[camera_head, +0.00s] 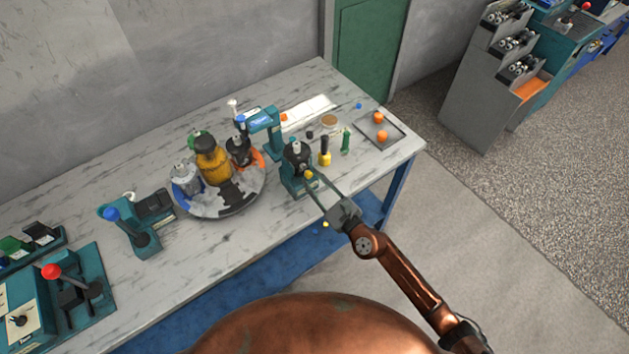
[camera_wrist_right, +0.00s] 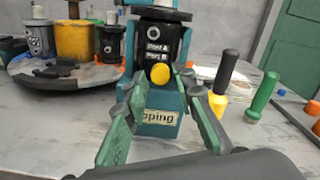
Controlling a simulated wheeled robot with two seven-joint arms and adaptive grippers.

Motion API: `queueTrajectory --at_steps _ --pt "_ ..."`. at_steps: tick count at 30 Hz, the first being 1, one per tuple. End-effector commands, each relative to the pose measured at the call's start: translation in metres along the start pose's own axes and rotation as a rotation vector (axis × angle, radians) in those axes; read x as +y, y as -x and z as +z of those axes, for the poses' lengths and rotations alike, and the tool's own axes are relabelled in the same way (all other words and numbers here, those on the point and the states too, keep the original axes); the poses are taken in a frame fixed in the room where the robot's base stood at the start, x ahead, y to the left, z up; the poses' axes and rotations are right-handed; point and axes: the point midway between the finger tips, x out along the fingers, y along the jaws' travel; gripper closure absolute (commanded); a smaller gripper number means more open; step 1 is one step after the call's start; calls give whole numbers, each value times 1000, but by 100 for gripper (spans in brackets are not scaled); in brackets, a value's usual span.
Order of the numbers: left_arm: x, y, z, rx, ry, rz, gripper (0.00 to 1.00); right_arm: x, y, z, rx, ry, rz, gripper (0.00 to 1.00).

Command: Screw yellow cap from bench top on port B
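The black motor (camera_head: 297,154) stands in a teal holder on the bench near its front edge. It also shows in the right wrist view (camera_wrist_right: 160,45), with labels reading Port A and Port B. A round yellow cap (camera_wrist_right: 160,74) sits at the motor's face just under the Port B label; I cannot tell how far it is screwed in. It shows in the head view (camera_head: 309,174) too. My right gripper (camera_wrist_right: 165,84) is open, its green-padded fingers spread either side of the cap with visible gaps. It reaches the motor from the front right (camera_head: 315,186). My left gripper is not in view.
A black-handled tool (camera_head: 325,150) and a green-handled tool (camera_head: 345,140) stand right of the motor. A tray (camera_head: 392,131) with orange parts lies beyond them. A round turntable (camera_head: 240,206) with several motors is to the left. A teal press (camera_head: 265,122) stands behind.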

Motion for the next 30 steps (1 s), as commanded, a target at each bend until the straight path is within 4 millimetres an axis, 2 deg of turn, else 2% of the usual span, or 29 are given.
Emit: queueTrajectory --at_steps 1,3,6,26,30 --pt "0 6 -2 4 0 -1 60 -3 0 3 0 126 0 75" --pt "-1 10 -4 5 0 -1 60 -2 0 3 1 255 -1 75" --pt "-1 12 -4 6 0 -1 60 -1 0 2 1 344 -1 75" --pt "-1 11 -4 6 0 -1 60 -1 -1 0 2 349 -1 75" --pt "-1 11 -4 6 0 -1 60 -1 -1 0 2 348 -1 83"
